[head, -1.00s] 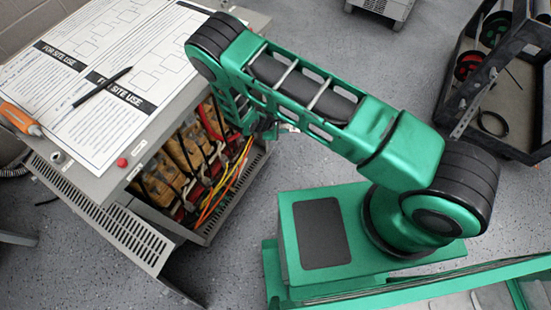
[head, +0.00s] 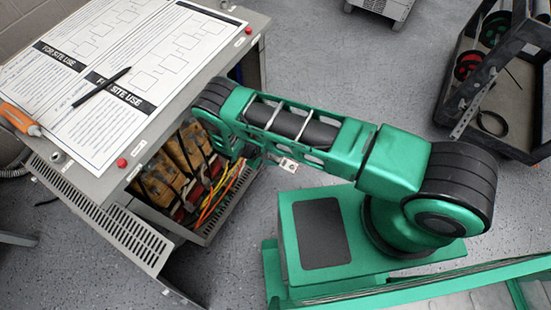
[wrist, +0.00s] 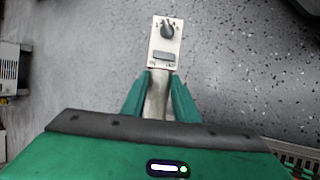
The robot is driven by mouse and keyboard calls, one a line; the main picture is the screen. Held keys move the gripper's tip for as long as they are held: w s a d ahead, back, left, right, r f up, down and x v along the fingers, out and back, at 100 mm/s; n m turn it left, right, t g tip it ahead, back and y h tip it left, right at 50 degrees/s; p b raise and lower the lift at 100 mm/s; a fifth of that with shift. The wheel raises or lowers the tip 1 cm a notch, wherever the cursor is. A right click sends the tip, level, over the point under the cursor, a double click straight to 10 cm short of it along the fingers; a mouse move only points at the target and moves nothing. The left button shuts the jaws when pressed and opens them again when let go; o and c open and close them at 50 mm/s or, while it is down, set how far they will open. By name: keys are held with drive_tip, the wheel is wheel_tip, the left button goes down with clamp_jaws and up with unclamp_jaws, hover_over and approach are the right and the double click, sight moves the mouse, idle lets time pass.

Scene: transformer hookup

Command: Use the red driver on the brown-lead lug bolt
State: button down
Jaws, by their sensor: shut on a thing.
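My gripper (wrist: 159,82) is shut on a pale panel-like device (wrist: 165,42) with a dark dial and a small grey window, seen in the wrist view. In the head view a small white piece (head: 288,163) of it shows beside my arm, while the fingers are hidden. I see no red driver that I can make out. The open transformer cabinet (head: 193,32) holds tan coils (head: 160,183) and several coloured leads (head: 217,200). The brown lead and its lug bolt cannot be made out.
Papers (head: 110,60) with a black pen (head: 101,87) cover the cabinet top. An orange-handled tool (head: 18,118) lies at its left edge. A vented panel (head: 105,222) juts out in front. A dark cart (head: 455,105) with reels stands at right. Open floor lies between.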

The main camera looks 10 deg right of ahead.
drive_tip(key=shift+w+a, duration=0.8)
drive_tip(key=shift+a, duration=0.25)
drive_tip(key=shift+w+a, duration=0.8)
drive_tip(key=shift+a, duration=0.2)
drive_tip(key=shift+w+a+r, duration=0.15)
drive_tip(key=shift+w+a, duration=0.55)
drive_tip(key=shift+a, duration=0.25)
idle(2.1)
drive_tip(key=shift+s+d, duration=0.1)
idle(1.2)
drive_tip(key=shift+s+d, duration=0.7)
drive_tip(key=shift+d, duration=0.25)
drive_tip(key=shift+s+d, duration=0.7)
drive_tip(key=shift+d, duration=0.2)
